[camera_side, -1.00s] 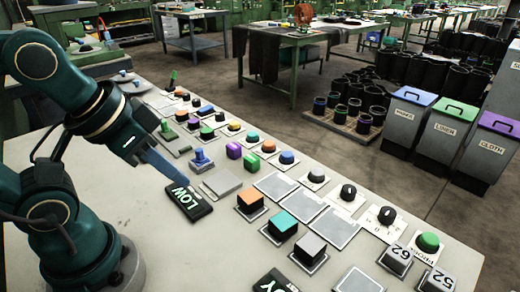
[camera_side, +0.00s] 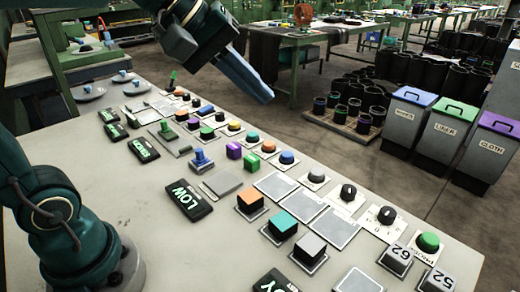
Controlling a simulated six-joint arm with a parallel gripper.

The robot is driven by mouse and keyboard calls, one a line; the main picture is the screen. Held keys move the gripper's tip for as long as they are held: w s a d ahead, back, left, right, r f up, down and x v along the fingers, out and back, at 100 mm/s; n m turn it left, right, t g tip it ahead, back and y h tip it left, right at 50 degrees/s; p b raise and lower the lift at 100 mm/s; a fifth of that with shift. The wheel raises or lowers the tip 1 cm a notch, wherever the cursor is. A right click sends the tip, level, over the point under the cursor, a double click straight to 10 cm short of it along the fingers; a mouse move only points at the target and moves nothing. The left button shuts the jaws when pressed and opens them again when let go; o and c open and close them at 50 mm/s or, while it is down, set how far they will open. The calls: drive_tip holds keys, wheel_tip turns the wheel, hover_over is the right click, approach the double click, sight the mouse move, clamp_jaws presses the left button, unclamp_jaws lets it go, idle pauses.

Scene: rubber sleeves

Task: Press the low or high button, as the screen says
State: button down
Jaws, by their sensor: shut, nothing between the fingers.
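A black screen (camera_side: 188,201) on the near side of the panel reads LOW in pale letters. My gripper (camera_side: 266,96) is shut and empty, raised above the far side of the panel and touching nothing. Near the LOW screen are a flat grey plate (camera_side: 222,183), an orange block button (camera_side: 250,201), purple buttons (camera_side: 234,151) and a blue knob-topped part (camera_side: 201,157). I cannot read low or high labels on any button at this size. Further left, another black screen (camera_side: 143,149) has green letters that I cannot read clearly.
Labelled bins (camera_side: 410,130) and black rubber sleeves (camera_side: 420,75) stand on the floor beyond.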

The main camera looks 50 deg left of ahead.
drive_tip(key=w+a+n, duration=0.3)
drive_tip(key=w+n, duration=0.1)
drive_tip(key=w, duration=0.4)
drive_tip(key=n, duration=0.9)
hover_over(265, 143)
wheel_tip(265, 143, down, 13)
drive_tip(key=shift+s+f+t+h, duration=0.1)
drive_tip(key=shift+t+h, duration=0.2)
drive_tip(key=shift+f, duration=0.1)
drive_tip(key=shift+f, duration=4.3)
drive_tip(key=shift+f, duration=0.4)
